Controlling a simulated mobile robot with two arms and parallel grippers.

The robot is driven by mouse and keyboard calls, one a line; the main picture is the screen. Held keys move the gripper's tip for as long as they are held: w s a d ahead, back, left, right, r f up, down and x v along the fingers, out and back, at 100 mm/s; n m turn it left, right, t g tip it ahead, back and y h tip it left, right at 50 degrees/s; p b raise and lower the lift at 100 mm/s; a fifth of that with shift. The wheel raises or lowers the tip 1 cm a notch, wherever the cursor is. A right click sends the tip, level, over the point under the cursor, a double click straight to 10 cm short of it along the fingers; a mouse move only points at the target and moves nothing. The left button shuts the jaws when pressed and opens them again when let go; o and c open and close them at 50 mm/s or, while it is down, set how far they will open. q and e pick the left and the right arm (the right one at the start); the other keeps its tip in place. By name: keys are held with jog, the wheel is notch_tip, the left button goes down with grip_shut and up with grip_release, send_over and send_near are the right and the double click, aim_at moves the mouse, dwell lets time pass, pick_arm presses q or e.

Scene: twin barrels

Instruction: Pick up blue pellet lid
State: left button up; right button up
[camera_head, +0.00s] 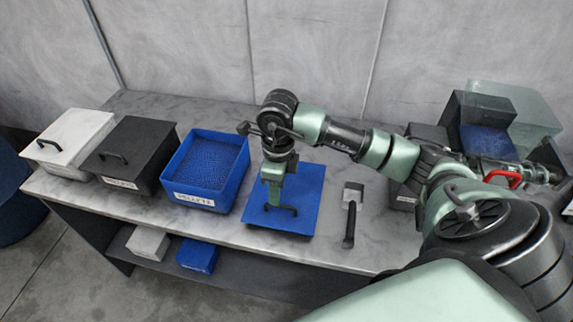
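The blue pellet lid (309,196) is a flat blue square with a dark handle (283,210), on the counter right of the open blue bin (214,172) of blue pellets. My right gripper (272,203) points down over the lid, at or just behind its handle. The arm hides part of the lid's far side. The fingers are too small to tell whether they are open or shut, or whether they touch the handle. My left gripper is not in view.
A black lidded bin (131,154) and a white lidded bin (73,139) stand left of the blue bin. A scoop (350,213) lies right of the lid. The counter (300,247) has a narrow free strip in front. Small white and blue boxes (197,256) sit on the lower shelf.

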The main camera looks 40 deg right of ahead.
aim_at(280, 205)
jog(key=shift+d+f, duration=0.15)
jog(key=shift+d, duration=0.35)
jog(key=f+p, duration=0.1)
jog(key=f, duration=0.1)
jog(key=f+p, duration=0.1)
jog(key=f, duration=0.1)
jog(key=f+p, duration=0.1)
jog(key=f, duration=0.1)
jog(key=shift+s+a+f, duration=0.2)
jog(key=shift+a, duration=0.05)
jog(key=shift+f, duration=0.45)
grip_shut()
dwell(0.4)
